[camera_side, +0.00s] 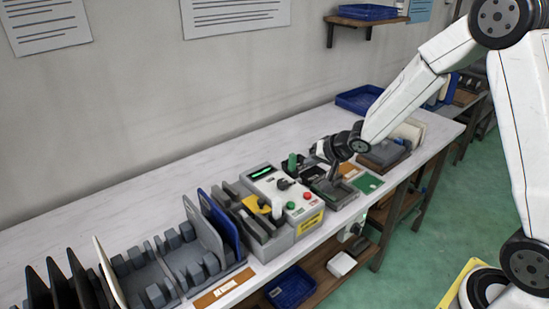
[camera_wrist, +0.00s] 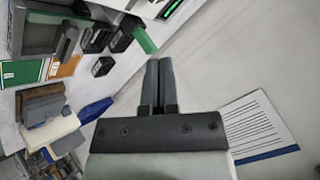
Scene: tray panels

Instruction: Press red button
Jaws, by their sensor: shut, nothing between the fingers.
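The red button (camera_side: 306,196) is a small round cap on the sloping top of a pale control box (camera_side: 268,181). The box also has a green-lit display, a black knob and a yellow label on its front. My gripper (camera_side: 332,178) is to the right of the box, above the grey tray area and apart from the button. In the wrist view its two fingers (camera_wrist: 159,64) are together, with nothing between them. The red button does not show in the wrist view.
A green upright piece (camera_side: 292,161) stands behind the box; a green piece (camera_wrist: 145,40) also shows near the fingers in the wrist view. A grey open tray (camera_side: 335,193) lies beside the box. Slotted racks (camera_side: 190,262) stand to the left. The bench's back strip is clear.

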